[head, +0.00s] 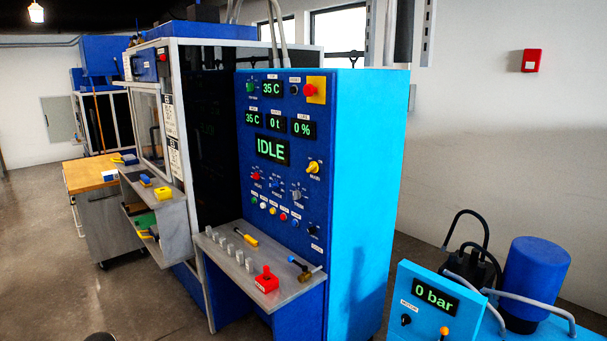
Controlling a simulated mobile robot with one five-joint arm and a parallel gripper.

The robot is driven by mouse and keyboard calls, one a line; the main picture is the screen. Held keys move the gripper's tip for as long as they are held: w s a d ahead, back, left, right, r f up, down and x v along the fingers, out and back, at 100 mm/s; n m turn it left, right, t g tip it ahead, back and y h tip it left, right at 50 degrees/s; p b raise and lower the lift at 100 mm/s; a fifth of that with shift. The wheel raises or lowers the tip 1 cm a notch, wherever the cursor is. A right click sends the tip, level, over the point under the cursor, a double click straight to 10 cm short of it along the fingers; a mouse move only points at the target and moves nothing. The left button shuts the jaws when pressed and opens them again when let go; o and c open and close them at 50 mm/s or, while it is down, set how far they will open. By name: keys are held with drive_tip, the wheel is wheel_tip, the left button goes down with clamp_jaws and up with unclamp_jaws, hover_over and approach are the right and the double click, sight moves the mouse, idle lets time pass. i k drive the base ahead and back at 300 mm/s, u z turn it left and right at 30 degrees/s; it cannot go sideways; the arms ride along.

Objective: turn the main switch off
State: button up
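The main switch is a yellow rotary knob (313,167) on the right side of the blue control panel (325,215), with the label MAIN just under it. Its handle looks tilted, but the picture is too small to tell which position it points at. The green display (272,150) to its left reads IDLE, and smaller displays above are lit. My gripper is not in view. A dark rounded shape shows at the bottom left edge; I cannot tell what it is.
A grey shelf (228,262) juts out below the panel, holding a red block (266,279), a yellow-handled tool (244,237) and several grey pegs. A blue pump unit (410,275) reading 0 bar stands at the lower right. Open floor lies at the lower left.

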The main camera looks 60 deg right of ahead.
sight(313, 168)
drive_tip(key=z, duration=0.3)
drive_tip(key=i, duration=1)
drive_tip(key=u, duration=0.35)
